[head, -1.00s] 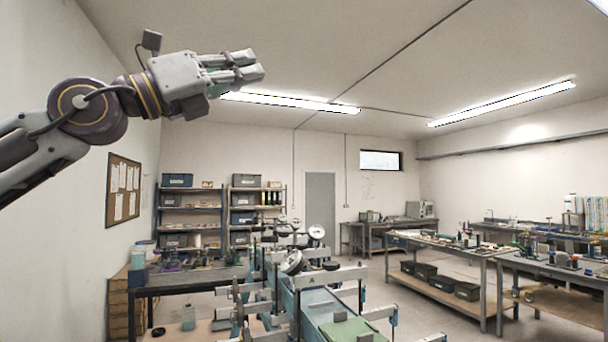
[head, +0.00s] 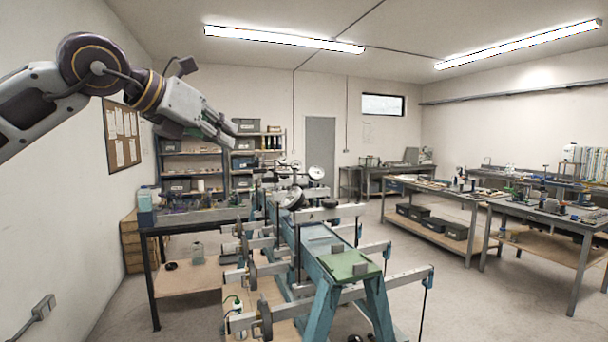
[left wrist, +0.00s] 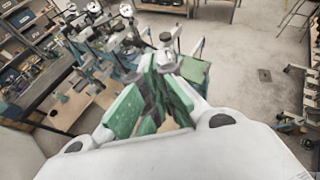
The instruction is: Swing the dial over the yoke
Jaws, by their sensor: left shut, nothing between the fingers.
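My left gripper (head: 222,132) is at the upper left in the head view, pointing right and down, shut and empty, in the air. In the left wrist view its green-padded fingers (left wrist: 158,95) lie over the lever frame, with nothing between them. The blue-green lever frame (head: 318,250) stands in the middle, with several grey cross levers. Round dials show on it: one white-faced dial (head: 316,172) and a tilted one (head: 293,197) nearer. A dial (left wrist: 126,10) also shows in the left wrist view. I cannot tell which part is the yoke. My right gripper is not in view.
A dark workbench (head: 190,217) stands left of the frame, with shelves (head: 190,165) behind. Workbenches (head: 440,190) with small items stand at the right. A green plate (head: 348,265) lies on the frame's near end. The floor (head: 450,300) at the right is clear.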

